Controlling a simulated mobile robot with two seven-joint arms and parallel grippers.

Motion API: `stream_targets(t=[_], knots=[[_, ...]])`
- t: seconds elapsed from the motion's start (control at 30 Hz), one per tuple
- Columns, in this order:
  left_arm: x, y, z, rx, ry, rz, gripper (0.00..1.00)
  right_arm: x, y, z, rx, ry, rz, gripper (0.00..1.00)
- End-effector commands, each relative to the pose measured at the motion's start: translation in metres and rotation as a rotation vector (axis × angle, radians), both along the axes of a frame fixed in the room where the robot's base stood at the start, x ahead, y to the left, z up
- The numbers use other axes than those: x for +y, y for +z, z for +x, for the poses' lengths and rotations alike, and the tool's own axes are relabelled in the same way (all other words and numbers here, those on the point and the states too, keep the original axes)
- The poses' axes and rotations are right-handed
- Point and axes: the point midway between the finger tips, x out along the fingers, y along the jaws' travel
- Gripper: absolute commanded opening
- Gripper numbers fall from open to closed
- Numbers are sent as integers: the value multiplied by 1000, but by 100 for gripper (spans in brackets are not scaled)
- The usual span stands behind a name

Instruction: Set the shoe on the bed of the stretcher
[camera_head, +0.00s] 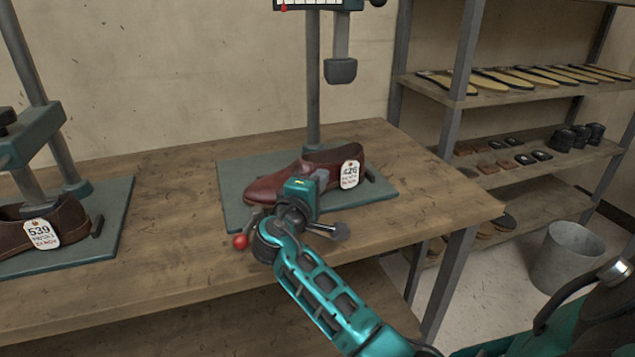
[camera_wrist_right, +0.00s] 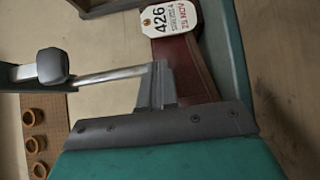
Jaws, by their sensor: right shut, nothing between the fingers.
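A dark red-brown leather shoe (camera_head: 275,186) with a white tag reading 426 (camera_head: 349,174) sits on the green bed (camera_head: 236,195) of the middle stretcher, toe to the left. The shoe's side also shows in the right wrist view (camera_wrist_right: 205,75). My right gripper (camera_head: 322,178) is at the near side of the shoe, in front of its middle. Its fingers (camera_wrist_right: 162,82) are shut with nothing between them. They overlap the shoe in both views; I cannot tell whether they touch it. My left gripper is not in view.
The stretcher's post and dark pad (camera_head: 340,71) stand above the shoe. A red-knobbed lever (camera_head: 241,241) is by my right wrist. Another stretcher with a brown shoe (camera_head: 68,216) tagged 539 is left. Shelves (camera_head: 430,88) and a bucket (camera_head: 567,257) are right. Wooden bench top (camera_head: 170,220) is clear between the stretchers.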

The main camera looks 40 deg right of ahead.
Motion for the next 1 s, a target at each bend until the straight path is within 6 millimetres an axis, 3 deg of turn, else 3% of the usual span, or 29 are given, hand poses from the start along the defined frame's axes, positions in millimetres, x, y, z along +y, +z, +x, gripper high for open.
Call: stream_targets(t=[0.03, 0.2, 0.43, 0.63, 1.0], knots=[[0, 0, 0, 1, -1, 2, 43, -1, 0, 1, 0, -1, 0, 0], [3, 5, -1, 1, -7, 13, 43, 40, 0, -24, 1, 4, 4, 0], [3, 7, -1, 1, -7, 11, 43, 73, 0, -45, 1, 2, 2, 0], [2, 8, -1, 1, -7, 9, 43, 84, 0, -52, 0, 0, 0, 0], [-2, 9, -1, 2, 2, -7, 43, 85, 0, -52, 0, 1, 0, 0]])
